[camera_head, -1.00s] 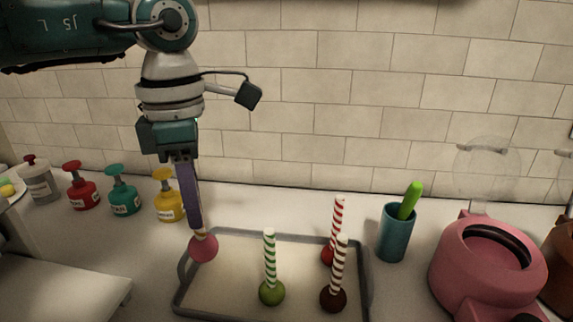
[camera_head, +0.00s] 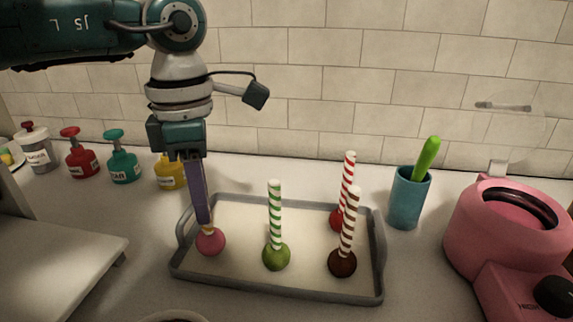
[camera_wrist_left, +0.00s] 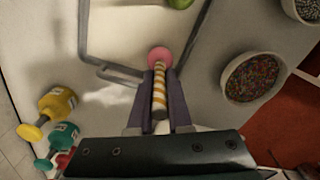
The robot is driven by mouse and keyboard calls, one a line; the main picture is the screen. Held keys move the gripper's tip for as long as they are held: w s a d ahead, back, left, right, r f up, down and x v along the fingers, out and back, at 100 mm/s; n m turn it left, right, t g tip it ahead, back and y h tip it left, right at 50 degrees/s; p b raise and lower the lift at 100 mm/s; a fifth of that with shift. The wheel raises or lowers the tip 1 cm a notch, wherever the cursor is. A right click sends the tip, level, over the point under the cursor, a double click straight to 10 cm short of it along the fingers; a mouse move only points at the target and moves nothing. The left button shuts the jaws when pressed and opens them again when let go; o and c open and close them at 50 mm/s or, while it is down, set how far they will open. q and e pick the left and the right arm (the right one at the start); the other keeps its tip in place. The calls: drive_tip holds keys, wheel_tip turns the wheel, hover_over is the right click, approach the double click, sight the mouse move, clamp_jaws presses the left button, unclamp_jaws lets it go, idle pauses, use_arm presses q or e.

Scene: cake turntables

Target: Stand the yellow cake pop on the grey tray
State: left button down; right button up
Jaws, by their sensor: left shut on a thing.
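My left gripper (camera_head: 204,222) points straight down and is shut on the striped stick of a cake pop with a pink ball (camera_head: 211,242). In the left wrist view the stick (camera_wrist_left: 160,95) is yellow and white, between the two fingers (camera_wrist_left: 160,78). The ball shows beyond the fingertips, low over the left end of the grey tray (camera_head: 275,290). I cannot tell whether it touches the tray floor. The pop is nearly upright, ball down. Green (camera_head: 276,256), red (camera_head: 337,219) and brown (camera_head: 342,263) pops stand on the tray. My right gripper is not in view.
A teal cup (camera_head: 406,205) with a green handle (camera_head: 427,158) and a pink machine (camera_head: 510,225) stand right of the tray. A yellow bottle (camera_head: 170,173) and other bottles line the back left. In the wrist view, a bowl of sprinkles (camera_wrist_left: 252,80) stands at the right.

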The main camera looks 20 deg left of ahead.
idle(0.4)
use_arm(q)
drive_tip(key=shift+f+b, duration=0.65)
drive_tip(key=c, duration=0.8)
unclamp_jaws()
drive_tip(key=shift+o, duration=0.2)
drive_tip(key=shift+r, duration=0.2)
